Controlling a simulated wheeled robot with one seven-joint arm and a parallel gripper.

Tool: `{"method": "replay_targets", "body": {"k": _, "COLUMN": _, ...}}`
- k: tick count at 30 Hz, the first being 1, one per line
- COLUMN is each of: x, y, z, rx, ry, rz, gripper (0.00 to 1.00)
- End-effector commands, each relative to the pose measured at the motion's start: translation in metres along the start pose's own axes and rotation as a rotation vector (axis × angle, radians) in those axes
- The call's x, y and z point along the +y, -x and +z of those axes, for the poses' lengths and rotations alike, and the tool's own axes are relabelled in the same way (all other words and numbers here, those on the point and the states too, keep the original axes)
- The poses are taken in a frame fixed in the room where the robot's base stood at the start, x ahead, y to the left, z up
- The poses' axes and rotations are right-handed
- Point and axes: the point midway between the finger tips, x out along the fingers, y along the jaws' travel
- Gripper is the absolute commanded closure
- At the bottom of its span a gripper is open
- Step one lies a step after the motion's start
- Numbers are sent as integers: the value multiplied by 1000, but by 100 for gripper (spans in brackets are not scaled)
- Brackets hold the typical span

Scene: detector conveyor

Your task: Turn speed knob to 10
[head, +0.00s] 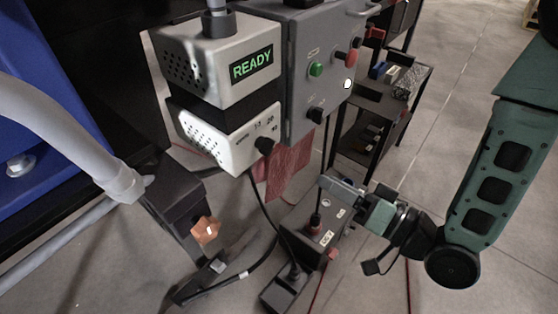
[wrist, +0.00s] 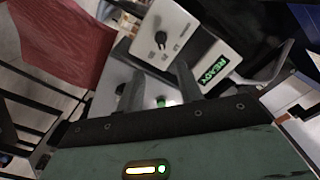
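The knob also shows in the wrist view (wrist: 160,38), on the white face beyond the fingers. Its exact setting is too small to read. My gripper (wrist: 160,82) is open and empty, its two fingers apart and pointing toward the units. In the head view my gripper (head: 328,184) is below and right of the knob, clear of it.
Above is a white unit with a green READY display (head: 251,64). A grey control box (head: 300,85) stands to the right with a green button (head: 316,69), a red button (head: 340,57) and another black knob (head: 315,115). A red cloth-like sheet (head: 283,172) hangs below. A dark shelf (head: 372,130) stands behind.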

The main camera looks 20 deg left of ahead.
Motion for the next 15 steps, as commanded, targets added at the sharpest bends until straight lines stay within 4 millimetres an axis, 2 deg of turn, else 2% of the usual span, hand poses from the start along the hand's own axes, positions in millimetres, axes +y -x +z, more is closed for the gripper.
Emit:
{"method": "replay_targets", "body": {"k": 8, "x": 2, "y": -18, "z": 5, "rx": 1, "ry": 3, "rz": -4, "gripper": 64}}
{"method": "replay_targets", "body": {"k": 15, "x": -2, "y": -64, "z": 1, "rx": -1, "ry": 1, "rz": -4, "gripper": 64}}
